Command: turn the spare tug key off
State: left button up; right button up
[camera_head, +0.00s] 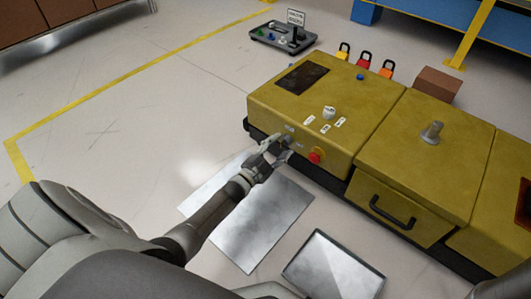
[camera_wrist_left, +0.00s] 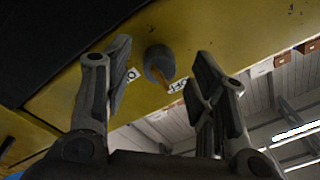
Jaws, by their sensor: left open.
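The tug key (camera_head: 288,138) is a small grey knob on the front face of the yellow dashboard module (camera_head: 330,95), left of a red button. In the left wrist view the dark round key (camera_wrist_left: 158,64) has a small orange mark and sits between two white labels (camera_wrist_left: 177,85), one apparently reading OFF. My left gripper (camera_head: 276,150) is open at the module's front face. In the left wrist view its two fingers (camera_wrist_left: 162,85) stand on either side of the key with gaps. Whether either finger touches it cannot be told. My right gripper is not in view.
The red button (camera_head: 316,155) with a yellow collar is close to the right of my left gripper. Padlocks (camera_head: 364,61) stand behind. Floor plates (camera_head: 250,220) lie in front.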

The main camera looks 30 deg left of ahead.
pick_arm(q)
jog(key=s+a, duration=0.1)
jog(key=s, duration=0.9)
jog(key=shift+a+f, duration=0.2)
jog(key=shift+f, duration=0.15)
